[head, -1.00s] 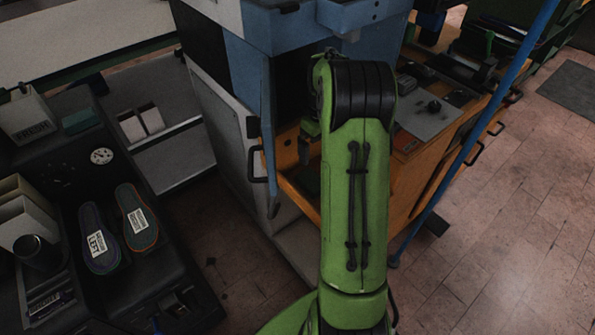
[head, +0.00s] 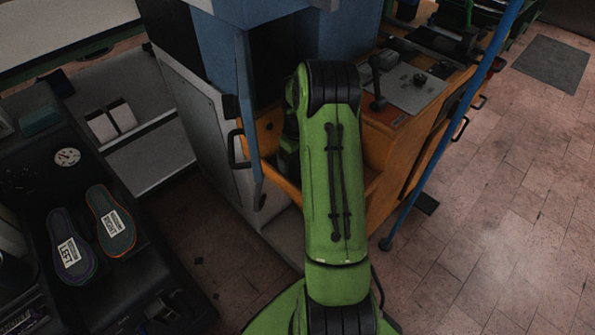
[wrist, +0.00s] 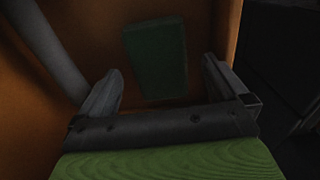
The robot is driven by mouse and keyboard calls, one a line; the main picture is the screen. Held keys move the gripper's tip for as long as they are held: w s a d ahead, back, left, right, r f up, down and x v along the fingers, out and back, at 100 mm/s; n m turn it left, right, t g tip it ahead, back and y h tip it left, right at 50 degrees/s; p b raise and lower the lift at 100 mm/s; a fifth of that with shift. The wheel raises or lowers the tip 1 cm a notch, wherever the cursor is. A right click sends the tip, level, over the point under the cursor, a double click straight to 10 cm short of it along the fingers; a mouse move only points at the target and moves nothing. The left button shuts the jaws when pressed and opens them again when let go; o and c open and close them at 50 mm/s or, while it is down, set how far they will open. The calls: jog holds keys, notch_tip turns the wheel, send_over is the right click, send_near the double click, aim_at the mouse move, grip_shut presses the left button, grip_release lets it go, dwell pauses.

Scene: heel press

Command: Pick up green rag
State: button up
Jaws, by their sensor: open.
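A dark green, flat rectangular piece, which looks like the green rag (wrist: 156,57), lies against an orange surface in the wrist view. My gripper (wrist: 161,66) is open, with one grey finger to the left of the rag and one to the right. The rag shows beyond and between the fingertips, and nothing is held. I cannot tell how far it is from the fingers. In the head view my green arm reaches into the orange-framed opening of the blue and grey machine (head: 218,68), and it hides the gripper and the rag.
A grey bar (wrist: 48,50) runs diagonally at the left of the wrist view. A blue pole (head: 447,130) stands right of my arm. A control panel with a lever (head: 377,85) lies behind it. Two insoles (head: 110,222) lie on a dark bench at left.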

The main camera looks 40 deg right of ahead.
notch_tip(320, 180, down, 2)
jog(key=shift+f, duration=0.1)
jog(key=shift+c, duration=0.8)
jog(key=c, duration=1)
jog(key=shift+o, duration=0.2)
